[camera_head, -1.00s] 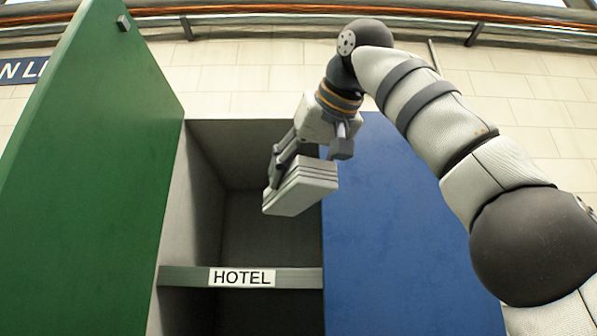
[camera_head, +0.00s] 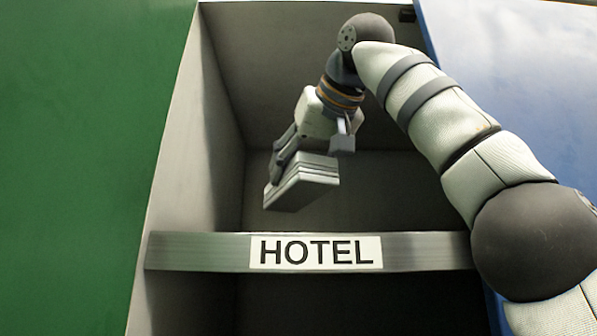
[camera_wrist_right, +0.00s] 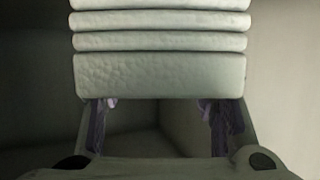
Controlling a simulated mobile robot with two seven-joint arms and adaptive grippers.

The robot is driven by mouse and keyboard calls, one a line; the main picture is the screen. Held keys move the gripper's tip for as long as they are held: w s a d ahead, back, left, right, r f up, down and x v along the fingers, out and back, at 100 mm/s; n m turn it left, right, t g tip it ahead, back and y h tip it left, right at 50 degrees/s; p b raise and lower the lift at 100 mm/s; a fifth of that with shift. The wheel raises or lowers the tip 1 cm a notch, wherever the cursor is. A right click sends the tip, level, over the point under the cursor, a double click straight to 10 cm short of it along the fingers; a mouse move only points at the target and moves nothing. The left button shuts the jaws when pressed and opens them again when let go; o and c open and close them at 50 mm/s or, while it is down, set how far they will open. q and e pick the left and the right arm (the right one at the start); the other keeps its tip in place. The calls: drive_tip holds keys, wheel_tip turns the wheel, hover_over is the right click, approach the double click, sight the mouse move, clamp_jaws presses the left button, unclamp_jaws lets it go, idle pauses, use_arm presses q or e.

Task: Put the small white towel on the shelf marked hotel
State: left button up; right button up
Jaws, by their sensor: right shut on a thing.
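My right gripper (camera_head: 290,160) is shut on a small folded white towel (camera_head: 304,183). The towel is held tilted in front of or inside the opening above the shelf marked HOTEL (camera_head: 200,252); its layered folds also show in the right wrist view (camera_wrist_right: 160,75). In the head view it appears above the shelf's front edge, with a gap between them. The label HOTEL (camera_head: 315,252) is on that edge. The shelf's top surface is hidden from this low angle. My left gripper is not in view.
A green panel (camera_head: 80,150) stands on the left of the opening and a blue panel (camera_head: 510,90) on the right. Grey side walls (camera_head: 185,170) bound the compartment. A dark space lies below the shelf edge.

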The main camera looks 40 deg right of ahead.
sight(323, 181)
drive_tip(key=f, duration=0.5)
drive_tip(key=shift+s+f, duration=0.25)
drive_tip(key=shift+s, duration=0.15)
drive_tip(key=shift+a+f, duration=0.1)
drive_tip(key=shift+f, duration=0.4)
drive_tip(key=shift+f, duration=0.55)
drive_tip(key=o, duration=1.3)
drive_tip(key=v, duration=0.7)
drive_tip(key=shift+s+a, duration=0.1)
drive_tip(key=shift+s, duration=0.2)
